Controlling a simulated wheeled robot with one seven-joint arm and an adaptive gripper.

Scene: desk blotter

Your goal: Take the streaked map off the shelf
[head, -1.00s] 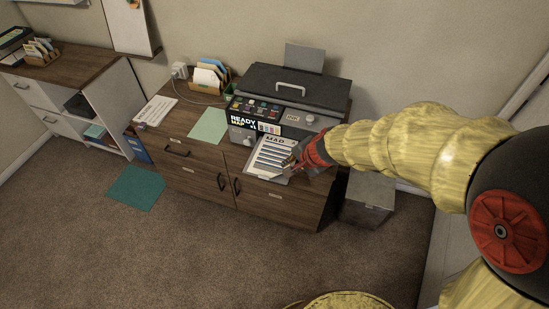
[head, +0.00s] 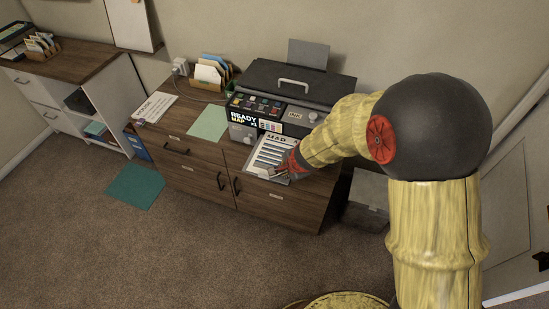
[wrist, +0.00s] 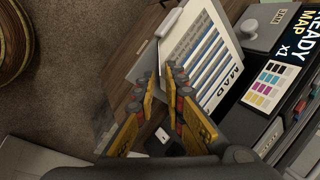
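The streaked map (head: 268,153) is a white sheet headed "MAP" with dark blue-grey bars. It lies on the grey shelf at the printer's front, above the cabinet top. In the wrist view the map (wrist: 204,55) is beyond my fingertips, and a grey shelf edge (wrist: 146,62) shows beside it. My gripper (head: 276,173) is at the map's front right corner in the head view. In the wrist view my gripper (wrist: 154,77) is open, with its two fingers apart near the sheet's edge. I cannot tell whether the edge is between them.
The printer (head: 297,88) stands behind the map, with a "READY MAP x1" panel (head: 243,117). A green sheet (head: 208,123) lies left on the wooden cabinet (head: 170,155). A teal mat (head: 135,187) is on the carpet. A grey bin (head: 367,190) stands right.

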